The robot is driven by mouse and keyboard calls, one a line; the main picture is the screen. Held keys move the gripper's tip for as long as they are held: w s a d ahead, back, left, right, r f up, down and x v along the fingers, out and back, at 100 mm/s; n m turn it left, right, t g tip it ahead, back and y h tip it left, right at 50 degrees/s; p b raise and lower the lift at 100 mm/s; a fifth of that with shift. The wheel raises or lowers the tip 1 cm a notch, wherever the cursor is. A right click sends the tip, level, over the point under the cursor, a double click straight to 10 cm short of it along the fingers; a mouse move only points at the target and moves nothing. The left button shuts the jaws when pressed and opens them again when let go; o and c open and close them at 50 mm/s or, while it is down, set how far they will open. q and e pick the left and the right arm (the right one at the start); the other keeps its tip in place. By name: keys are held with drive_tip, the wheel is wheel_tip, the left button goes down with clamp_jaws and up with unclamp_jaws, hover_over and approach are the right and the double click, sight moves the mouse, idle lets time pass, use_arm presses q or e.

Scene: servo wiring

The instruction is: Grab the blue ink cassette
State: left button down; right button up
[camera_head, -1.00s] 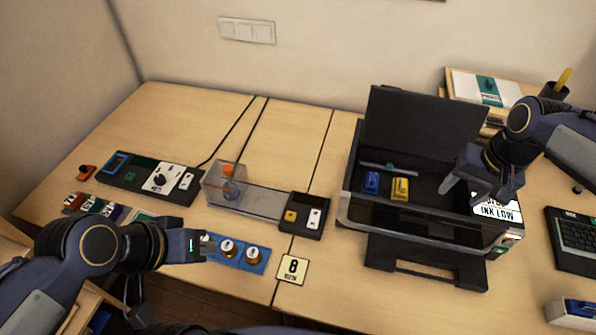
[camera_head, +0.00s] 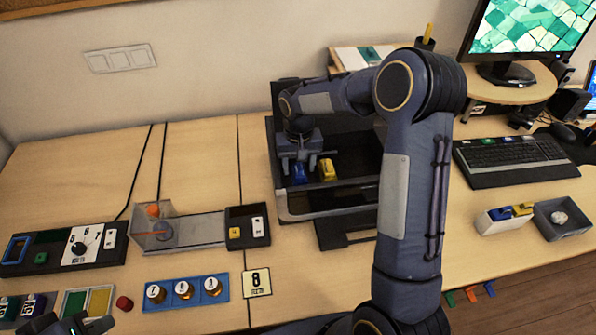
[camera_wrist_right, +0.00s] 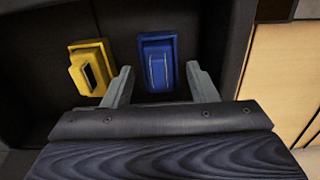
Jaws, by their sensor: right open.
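The blue ink cassette (camera_head: 300,173) sits inside the open black printer (camera_head: 345,205), left of a yellow cassette (camera_head: 327,170). My right gripper (camera_head: 298,158) reaches down into the printer just behind the blue cassette. In the right wrist view, my right gripper (camera_wrist_right: 158,80) is open, its two fingers on either side of the near end of the blue cassette (camera_wrist_right: 158,62). I cannot tell whether they touch it. The yellow cassette (camera_wrist_right: 90,68) lies outside the fingers. My left gripper (camera_head: 75,325) shows only partly at the bottom left edge.
A white holder (camera_head: 505,220) with a blue and a yellow cassette stands at the right, beside a grey bin (camera_head: 562,218). A keyboard (camera_head: 515,160) lies behind them. The printer's walls stand close around my right gripper.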

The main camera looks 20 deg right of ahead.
drive_tip(key=shift+f, duration=0.25)
drive_tip(key=c, duration=1.1)
drive_tip(key=shift+r, duration=0.15)
